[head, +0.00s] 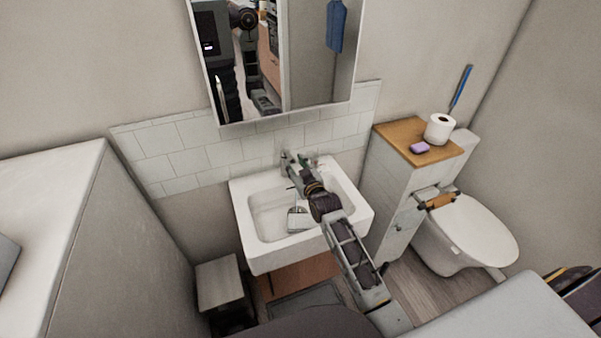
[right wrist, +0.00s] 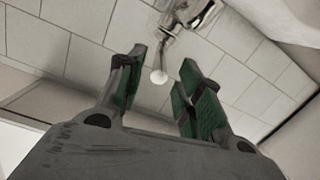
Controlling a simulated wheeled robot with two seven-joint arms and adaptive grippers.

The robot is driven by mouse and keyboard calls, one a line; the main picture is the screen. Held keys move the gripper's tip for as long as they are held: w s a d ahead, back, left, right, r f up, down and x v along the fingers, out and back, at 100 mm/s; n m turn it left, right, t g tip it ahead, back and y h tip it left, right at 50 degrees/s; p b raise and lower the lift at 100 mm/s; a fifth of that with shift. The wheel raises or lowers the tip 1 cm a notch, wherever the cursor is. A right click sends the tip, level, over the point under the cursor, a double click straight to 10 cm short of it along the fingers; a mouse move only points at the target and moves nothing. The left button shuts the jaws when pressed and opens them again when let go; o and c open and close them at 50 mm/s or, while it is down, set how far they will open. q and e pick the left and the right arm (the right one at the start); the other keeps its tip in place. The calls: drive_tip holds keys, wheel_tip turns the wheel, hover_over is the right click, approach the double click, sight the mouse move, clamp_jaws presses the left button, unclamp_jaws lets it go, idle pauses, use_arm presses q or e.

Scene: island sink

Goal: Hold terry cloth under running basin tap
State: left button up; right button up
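The white basin (head: 241,215) is fixed to the tiled wall. Its chrome tap (head: 284,160) stands at the back rim and also shows in the right wrist view (right wrist: 176,20). My right gripper (head: 297,165) reaches over the basin to the tap. In the right wrist view its green-padded fingers (right wrist: 159,88) are apart, with a small white round end in the gap beyond them. A small pale grey piece (head: 297,219) is in the basin; I cannot tell whether it is the terry cloth. Whether water runs is unclear. My left gripper is not in view.
A mirror (head: 310,60) hangs above the basin and reflects a blue hanging cloth. To the right are a wooden-topped cabinet (head: 393,133) with a paper roll (head: 438,129) and purple soap (head: 419,148), and a toilet (head: 472,232). A small stool (head: 219,282) stands low at left.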

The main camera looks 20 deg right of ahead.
drive_tip(key=shift+s+d+r, duration=0.1)
drive_tip(key=shift+s, duration=0.95)
drive_tip(key=shift+s+d+r, duration=0.1)
drive_tip(key=shift+s, duration=0.95)
